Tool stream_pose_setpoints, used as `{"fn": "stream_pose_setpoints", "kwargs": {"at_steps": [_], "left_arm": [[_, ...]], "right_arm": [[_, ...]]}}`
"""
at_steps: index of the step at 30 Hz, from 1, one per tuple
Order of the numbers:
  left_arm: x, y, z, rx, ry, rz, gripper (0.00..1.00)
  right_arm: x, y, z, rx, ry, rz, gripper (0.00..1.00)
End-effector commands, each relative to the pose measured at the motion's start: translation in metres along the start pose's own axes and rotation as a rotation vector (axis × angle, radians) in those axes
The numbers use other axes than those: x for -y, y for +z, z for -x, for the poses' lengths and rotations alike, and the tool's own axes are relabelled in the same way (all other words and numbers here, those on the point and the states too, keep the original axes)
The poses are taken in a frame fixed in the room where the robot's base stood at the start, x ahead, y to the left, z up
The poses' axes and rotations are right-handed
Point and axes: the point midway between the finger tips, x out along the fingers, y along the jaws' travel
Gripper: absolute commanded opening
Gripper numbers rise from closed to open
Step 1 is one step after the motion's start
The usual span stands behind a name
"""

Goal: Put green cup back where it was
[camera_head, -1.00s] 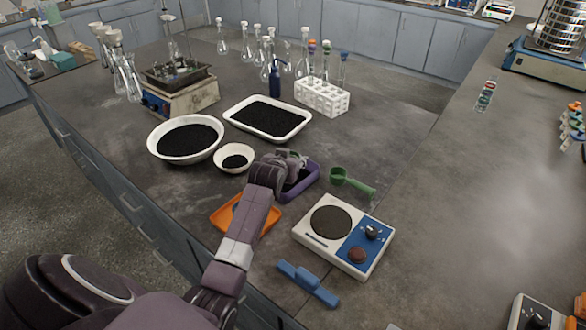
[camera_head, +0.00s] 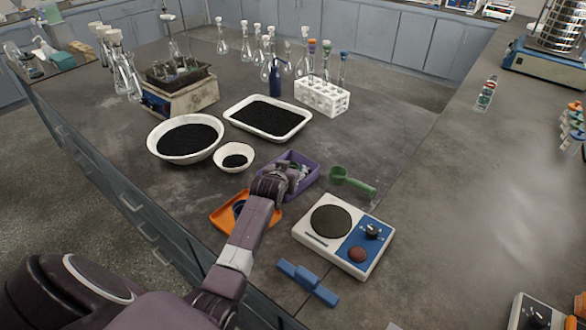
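A green cup (camera_head: 352,182) with a short handle, like a scoop, lies on the dark bench, to the right of the purple tray (camera_head: 314,172). My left gripper (camera_head: 297,172) is over the purple tray, apart from the green cup and to its left. Its fingers are small and partly hidden by the wrist, so I cannot tell whether they are open or hold something. An orange tray (camera_head: 219,218) lies left of my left forearm, with a dark blue item (camera_head: 238,208) in it, partly hidden by the arm. My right gripper is not in view.
A white and blue hotplate-like device (camera_head: 370,262) and a blue bar-shaped item (camera_head: 308,283) lie in front. Black-filled bowls (camera_head: 178,159) and a white tray (camera_head: 303,128) stand behind, near a white tube rack (camera_head: 322,97). The bench right of the green cup is clear.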

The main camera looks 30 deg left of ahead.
Motion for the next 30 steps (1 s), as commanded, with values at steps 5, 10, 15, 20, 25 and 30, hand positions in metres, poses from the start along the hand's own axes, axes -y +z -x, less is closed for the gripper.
{"fn": "stream_pose_setpoints", "kwargs": {"at_steps": [5,10,15,20,25,30], "left_arm": [[0.0,-0.002,0.001,0.0,0.0,0.0,0.44],[0.0,-0.002,0.012,0.0,0.0,0.0,0.44],[0.0,-0.003,0.036,0.0,0.0,0.0,0.44],[0.0,-0.003,0.062,0.0,0.0,-0.001,0.44],[0.0,-0.003,0.089,0.0,0.0,0.0,0.44],[0.0,-0.002,0.11,0.001,0.0,0.0,0.44]], "right_arm": [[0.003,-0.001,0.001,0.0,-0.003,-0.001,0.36],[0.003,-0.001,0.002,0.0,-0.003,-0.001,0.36],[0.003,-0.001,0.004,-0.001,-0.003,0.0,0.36],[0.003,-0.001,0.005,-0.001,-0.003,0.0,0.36],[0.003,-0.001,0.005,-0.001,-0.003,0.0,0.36],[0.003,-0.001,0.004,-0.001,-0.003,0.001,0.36]]}}
